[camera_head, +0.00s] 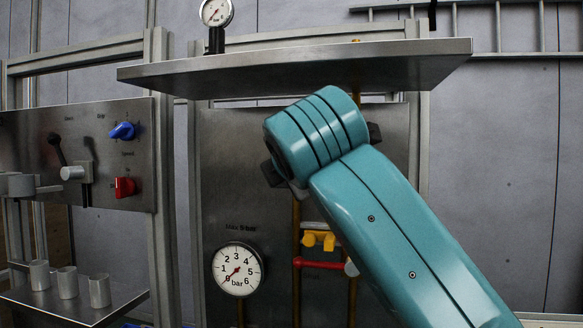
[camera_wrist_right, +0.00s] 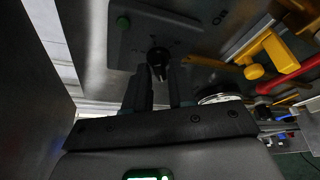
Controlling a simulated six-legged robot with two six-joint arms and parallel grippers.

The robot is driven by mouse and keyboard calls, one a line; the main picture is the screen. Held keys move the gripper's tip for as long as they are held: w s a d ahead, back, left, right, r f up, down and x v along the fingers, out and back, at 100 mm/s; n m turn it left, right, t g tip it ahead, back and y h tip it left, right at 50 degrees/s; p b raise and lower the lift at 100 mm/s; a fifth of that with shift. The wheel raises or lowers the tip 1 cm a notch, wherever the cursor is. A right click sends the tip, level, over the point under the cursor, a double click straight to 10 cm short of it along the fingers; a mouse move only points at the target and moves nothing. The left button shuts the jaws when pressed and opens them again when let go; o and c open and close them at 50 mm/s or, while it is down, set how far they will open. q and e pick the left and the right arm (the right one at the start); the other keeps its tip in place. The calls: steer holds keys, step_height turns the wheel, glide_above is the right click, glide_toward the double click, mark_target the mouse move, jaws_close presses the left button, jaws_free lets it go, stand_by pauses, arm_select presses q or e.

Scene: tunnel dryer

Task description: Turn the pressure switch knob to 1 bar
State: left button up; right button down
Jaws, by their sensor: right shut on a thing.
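The knob's pointer and any scale marks are too dark to read. In the head view, my teal right arm covers the knob and the fingers. A round gauge marked in bar (camera_head: 238,269) has its red needle at the lower left, near 0. My left gripper is not in view.
Yellow valve handles (camera_head: 319,240) and a red lever (camera_head: 318,263) are below the arm. A metal shelf (camera_head: 290,72) with a small gauge (camera_head: 216,12) hangs close above it. A panel with blue (camera_head: 123,131) and red (camera_head: 125,187) knobs stands left.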

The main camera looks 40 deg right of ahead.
steer(key=shift+r, duration=0.1)
steer(key=c, duration=1.1)
jaws_free()
steer(key=shift+c, duration=0.2)
steer(key=shift+w+d, duration=0.1)
steer(key=shift+d, duration=0.05)
steer(key=v, duration=1.6)
steer(key=shift+s+b, duration=0.2)
steer(key=shift+b, duration=0.2)
steer(key=shift+f, duration=0.2)
